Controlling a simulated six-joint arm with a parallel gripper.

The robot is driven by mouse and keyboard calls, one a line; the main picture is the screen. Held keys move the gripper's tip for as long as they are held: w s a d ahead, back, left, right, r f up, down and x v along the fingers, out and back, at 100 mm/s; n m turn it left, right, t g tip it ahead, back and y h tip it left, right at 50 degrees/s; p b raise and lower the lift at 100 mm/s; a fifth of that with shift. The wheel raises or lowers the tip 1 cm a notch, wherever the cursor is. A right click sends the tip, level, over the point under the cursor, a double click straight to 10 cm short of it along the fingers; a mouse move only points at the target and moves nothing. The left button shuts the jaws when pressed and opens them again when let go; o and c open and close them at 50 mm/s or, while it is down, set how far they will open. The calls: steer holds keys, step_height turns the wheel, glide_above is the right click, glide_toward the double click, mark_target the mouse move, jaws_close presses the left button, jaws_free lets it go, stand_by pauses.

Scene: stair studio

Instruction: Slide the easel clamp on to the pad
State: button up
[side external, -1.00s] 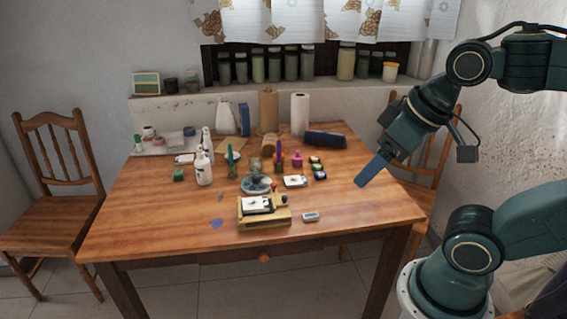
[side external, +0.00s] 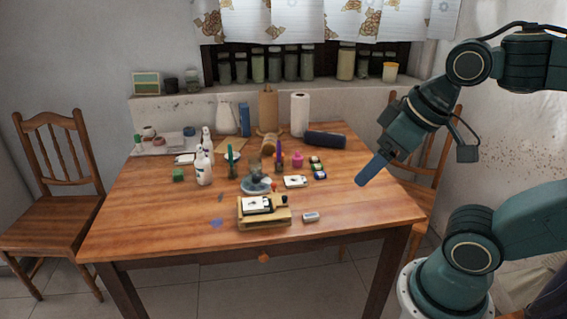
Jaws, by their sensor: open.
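A small wooden easel (side external: 265,222) stands near the front middle of the table, with a white pad (side external: 257,204) bearing a dark mark lying on it. A small dark knob (side external: 284,200) shows at the easel's right end; I cannot tell whether it is part of the clamp. The clamp itself is too small to make out for certain. My gripper (side external: 371,170) is at the right side of the table, above its right edge, well apart from the easel. Its blue fingers point down and left, seen from the side, with nothing visible in them.
A grey-white block (side external: 311,217) lies right of the easel. Behind it stand a round grey dish (side external: 255,185), a white card (side external: 295,181), paint pots (side external: 318,168) and white bottles (side external: 204,168). A dark roll (side external: 325,139) lies at the back. The table's front right is clear.

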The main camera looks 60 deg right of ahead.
steer(key=shift+w+r, duration=0.1)
steer(key=shift+w, duration=0.05)
steer(key=c, duration=0.6)
steer(key=m+g, duration=0.4)
steer(key=g, duration=0.2)
glide_above(284, 196)
step_height(284, 196, down, 16)
steer(key=shift+a+f, duration=0.2)
steer(key=shift+d+f, duration=0.15)
steer(key=shift+f, duration=6.7)
steer(key=shift+c, duration=0.5)
